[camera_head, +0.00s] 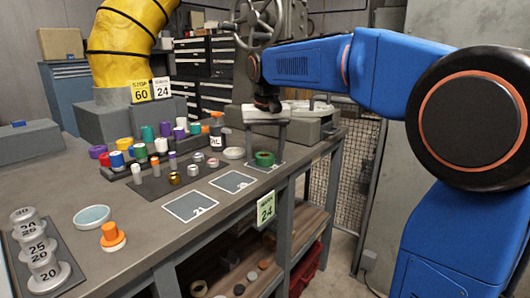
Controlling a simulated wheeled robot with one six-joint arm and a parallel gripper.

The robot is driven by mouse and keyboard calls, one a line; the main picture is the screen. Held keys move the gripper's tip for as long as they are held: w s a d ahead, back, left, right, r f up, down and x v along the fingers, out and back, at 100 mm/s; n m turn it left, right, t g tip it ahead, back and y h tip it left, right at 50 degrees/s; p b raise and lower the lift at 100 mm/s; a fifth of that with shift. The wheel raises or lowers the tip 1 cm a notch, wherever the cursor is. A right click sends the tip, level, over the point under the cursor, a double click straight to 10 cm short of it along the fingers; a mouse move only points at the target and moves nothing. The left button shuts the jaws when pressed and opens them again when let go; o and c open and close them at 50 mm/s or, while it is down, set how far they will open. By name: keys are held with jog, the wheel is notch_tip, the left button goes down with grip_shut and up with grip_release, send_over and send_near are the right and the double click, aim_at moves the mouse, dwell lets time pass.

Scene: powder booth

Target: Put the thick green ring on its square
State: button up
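The thick green ring (264,158) lies flat at the back right of the grey bench, on or against the farthest white-outlined square (262,168). I cannot tell whether it sits fully inside the outline. My gripper (265,152) points down over the ring with its two fingers spread, one on each side. The fingers look apart from the ring, and nothing is held between them. Two other outlined squares, the middle one (232,181) and the nearest one (190,206), are bare apart from their printed numbers.
A dark mat (165,186) with several small cylinders lies left of the squares. Several coloured spools stand behind it. An orange knob (112,237), a pale round dish (92,216) and a rack of numbered silver weights (42,256) stand at the front left.

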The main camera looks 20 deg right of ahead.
aim_at(266, 158)
notch_tip(266, 158, up, 12)
jog(key=s, duration=0.1)
jog(key=shift+s+a, duration=0.15)
jog(key=shift+s, duration=0.2)
dwell(0.4)
jog(key=shift+s, duration=0.1)
jog(key=s+d+f+n+t, duration=0.1)
jog(key=s+d+f, duration=0.2)
jog(key=s+f, duration=1.2)
jog(key=s+d+f+t, duration=0.2)
jog(key=s+d+f, duration=0.2)
jog(key=s+f, duration=1.1)
jog(key=shift+s+d+n, duration=0.15)
jog(key=shift+s+n, duration=0.25)
jog(key=shift+s, duration=0.2)
